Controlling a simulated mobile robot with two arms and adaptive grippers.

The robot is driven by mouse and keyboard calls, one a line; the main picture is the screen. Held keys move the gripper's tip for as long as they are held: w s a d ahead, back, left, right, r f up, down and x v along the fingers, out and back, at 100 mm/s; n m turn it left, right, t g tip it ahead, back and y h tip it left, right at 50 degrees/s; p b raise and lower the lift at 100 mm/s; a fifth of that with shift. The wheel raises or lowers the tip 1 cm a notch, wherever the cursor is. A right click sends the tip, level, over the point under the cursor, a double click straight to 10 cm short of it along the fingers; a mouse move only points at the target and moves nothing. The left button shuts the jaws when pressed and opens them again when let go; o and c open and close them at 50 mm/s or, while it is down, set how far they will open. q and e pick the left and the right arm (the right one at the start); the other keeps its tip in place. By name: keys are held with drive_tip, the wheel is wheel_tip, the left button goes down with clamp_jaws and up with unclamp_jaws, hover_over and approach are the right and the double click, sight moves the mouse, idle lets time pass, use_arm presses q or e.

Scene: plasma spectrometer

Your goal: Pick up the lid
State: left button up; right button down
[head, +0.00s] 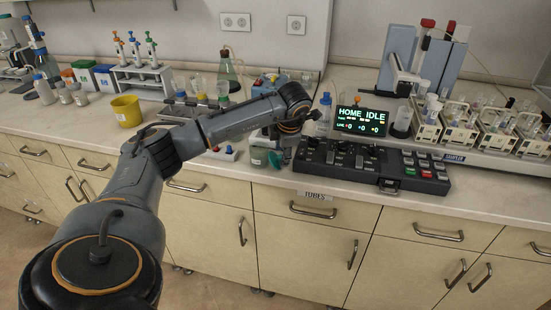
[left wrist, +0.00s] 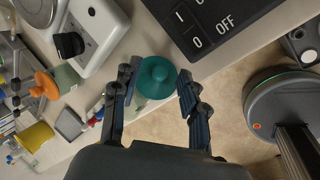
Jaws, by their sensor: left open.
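The lid is a round teal disc with a knob (left wrist: 156,77), seen from above in the left wrist view. It appears to sit on a clear jar near the counter's front edge; the jar (head: 259,156) shows in the head view, partly behind my gripper. My left gripper (left wrist: 155,78) is open and points down, with one finger on each side of the lid. I cannot tell whether the fingertips touch it or are still above it. In the head view the left gripper (head: 281,152) is small and dark beside the jar. My right gripper is not in view.
A black control panel (head: 372,167) stands close to the right of the gripper, under a screen (head: 362,122) reading "HOME IDLE". A white switch box (left wrist: 93,37) lies near the lid. A yellow cup (head: 126,111) stands farther left. The counter's front edge is close.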

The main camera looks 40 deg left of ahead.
use_arm(q)
drive_tip(key=shift+f, duration=0.3)
clamp_jaws()
drive_tip(key=shift+r, duration=0.15)
